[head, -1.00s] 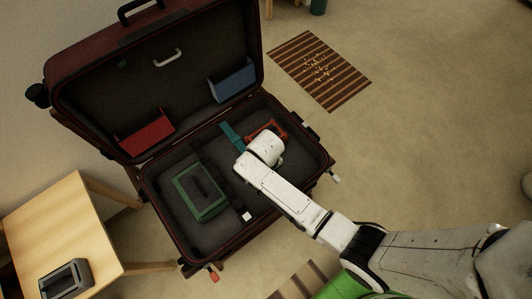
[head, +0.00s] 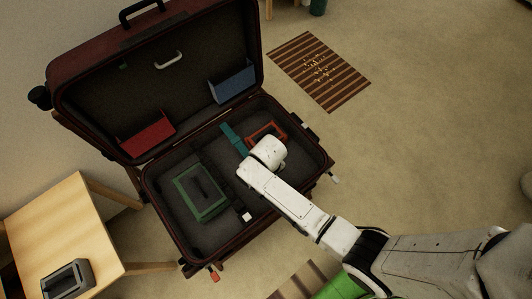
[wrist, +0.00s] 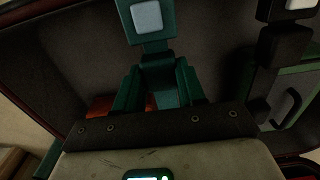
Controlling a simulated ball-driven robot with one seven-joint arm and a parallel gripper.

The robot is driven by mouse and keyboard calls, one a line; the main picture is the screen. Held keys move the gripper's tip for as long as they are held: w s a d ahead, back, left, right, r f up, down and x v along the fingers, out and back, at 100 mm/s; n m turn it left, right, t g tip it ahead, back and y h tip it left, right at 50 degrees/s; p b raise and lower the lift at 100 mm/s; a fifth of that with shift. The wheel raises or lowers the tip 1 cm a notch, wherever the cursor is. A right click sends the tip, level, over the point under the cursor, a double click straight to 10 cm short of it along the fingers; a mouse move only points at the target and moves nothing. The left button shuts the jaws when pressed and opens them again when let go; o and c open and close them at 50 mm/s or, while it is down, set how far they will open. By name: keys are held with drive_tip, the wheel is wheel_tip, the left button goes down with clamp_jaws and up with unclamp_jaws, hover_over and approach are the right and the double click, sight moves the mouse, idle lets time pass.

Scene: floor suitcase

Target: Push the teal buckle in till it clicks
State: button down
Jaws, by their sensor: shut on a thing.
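The teal buckle (wrist: 147,17), with a pale blue square on its face, is at the top of the wrist view. A narrower teal piece (wrist: 165,86) runs from it down between my fingers. My gripper (wrist: 160,66) is shut on this lower teal piece, one finger on each side. The two teal parts line up and appear to meet; I cannot tell how deeply they are joined. In the head view, a teal strap (head: 233,137) lies across the open suitcase's base (head: 222,235), and my white wrist hides my fingers and the buckle.
A green case (head: 187,193) lies left in the suitcase base, and a red-orange object (head: 257,133) lies beyond my wrist. A black strap ends in a white square (head: 246,217). The lid stands open with red (head: 147,134) and blue (head: 232,84) pockets. A wooden table (head: 68,222) stands at left.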

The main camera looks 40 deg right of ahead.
drive_tip(key=shift+s+r, duration=0.15)
drive_tip(key=shift+s, duration=0.5)
drive_tip(key=shift+s+f, duration=0.2)
drive_tip(key=shift+f, duration=0.05)
drive_tip(key=c, duration=0.6)
unclamp_jaws()
drive_tip(key=shift+c, duration=0.2)
drive_tip(key=shift+w+r, duration=0.1)
wheel_tip(320, 180, up, 11)
drive_tip(key=p, duration=0.1)
